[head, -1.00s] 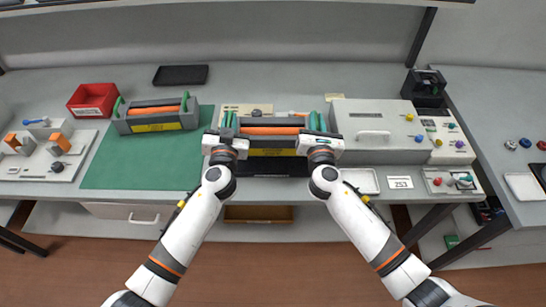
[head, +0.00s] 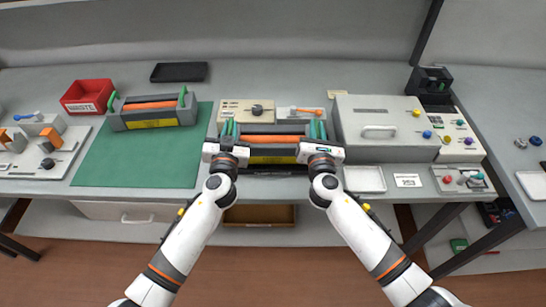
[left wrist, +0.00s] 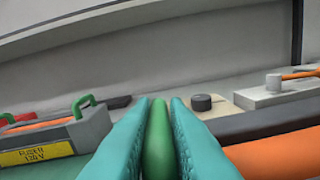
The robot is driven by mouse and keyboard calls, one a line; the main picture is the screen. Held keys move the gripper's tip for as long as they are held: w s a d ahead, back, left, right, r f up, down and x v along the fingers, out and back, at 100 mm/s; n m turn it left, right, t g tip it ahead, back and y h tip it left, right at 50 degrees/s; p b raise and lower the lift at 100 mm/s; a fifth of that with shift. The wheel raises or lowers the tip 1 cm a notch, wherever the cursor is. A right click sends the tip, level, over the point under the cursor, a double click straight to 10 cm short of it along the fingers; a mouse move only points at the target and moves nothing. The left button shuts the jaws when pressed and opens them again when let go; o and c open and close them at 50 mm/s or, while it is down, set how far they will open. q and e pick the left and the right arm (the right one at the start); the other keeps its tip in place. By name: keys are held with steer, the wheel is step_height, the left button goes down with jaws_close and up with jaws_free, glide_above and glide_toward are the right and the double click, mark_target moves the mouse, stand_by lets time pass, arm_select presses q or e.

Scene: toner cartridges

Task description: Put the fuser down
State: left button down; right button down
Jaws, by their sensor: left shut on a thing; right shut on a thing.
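A grey fuser with an orange roller and yellow label (head: 272,153) is between my two grippers at the middle of the table's front. My left gripper (head: 231,129) is shut on its left green handle (left wrist: 158,145), which shows between the teal fingers in the left wrist view. My right gripper (head: 317,130) is shut at its right end; the fingers hide that handle. I cannot tell whether the fuser's underside touches anything. A second, similar fuser (head: 152,112) with green handles rests on the green mat (head: 135,160) to the left; it also shows in the left wrist view (left wrist: 62,140).
A beige board with a dark knob (head: 257,110) and a board with an orange-handled tool (head: 302,112) lie behind the held fuser. A large grey box (head: 385,125) stands close on the right. A red bin (head: 86,96) and a black tray (head: 179,72) are further back.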

arm_select(q)
steer(key=shift+f, duration=0.4)
arm_select(e)
steer(key=shift+w+d+f, duration=0.15)
steer(key=shift+f, duration=0.05)
arm_select(q)
steer(key=c, duration=1.7)
jaws_free()
steer(key=shift+a, duration=0.1)
arm_select(e)
steer(key=c, duration=1.7)
jaws_free()
arm_select(q)
steer(key=o, duration=0.3)
steer(key=shift+s, duration=0.1)
arm_select(e)
steer(key=o, duration=0.3)
arm_select(q)
steer(key=shift+r, duration=0.15)
arm_select(e)
steer(key=shift+s, duration=0.2)
arm_select(q)
steer(key=shift+s, duration=0.15)
